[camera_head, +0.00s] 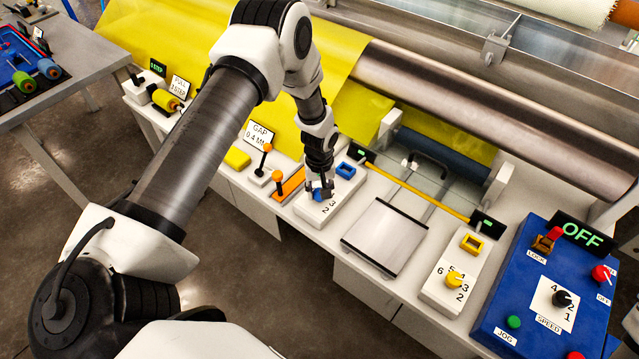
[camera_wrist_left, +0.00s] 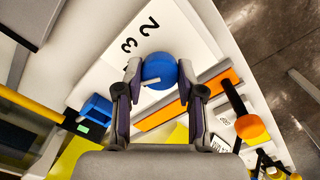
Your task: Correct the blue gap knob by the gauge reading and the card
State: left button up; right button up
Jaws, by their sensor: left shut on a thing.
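The blue gap knob (camera_head: 318,195) sits on a white dial plate (camera_head: 305,211) with the numbers 2 and 3 showing. My left gripper (camera_wrist_left: 160,78) is shut around the blue knob (camera_wrist_left: 160,68), one finger on each side, with the knob's pale pointer line partly in view. My left arm hides part of the dial in the head view. The card (camera_head: 259,134) stands behind the dial and reads "GAP 0.4 M", its edge cut off by the arm. Small gauges with green displays (camera_head: 361,153) (camera_head: 487,224) stand at the ends of a yellow bar; their readings are too small to read. My right gripper is not in view.
A blue square frame (camera_head: 345,170) is on the dial plate. Orange-knobbed levers (camera_head: 278,176) stand left of it. A yellow knob (camera_head: 454,279) on another dial plate and a blue control panel (camera_head: 500,313) showing "OFF" are at right. A steel plate (camera_head: 386,238) lies between the dials.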

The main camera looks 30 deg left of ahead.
pick_arm(q)
jog(key=shift+f, duration=0.1)
jog(key=o, duration=1.1)
jog(key=shift+o, duration=0.2)
notch_tip(320, 180, up, 12)
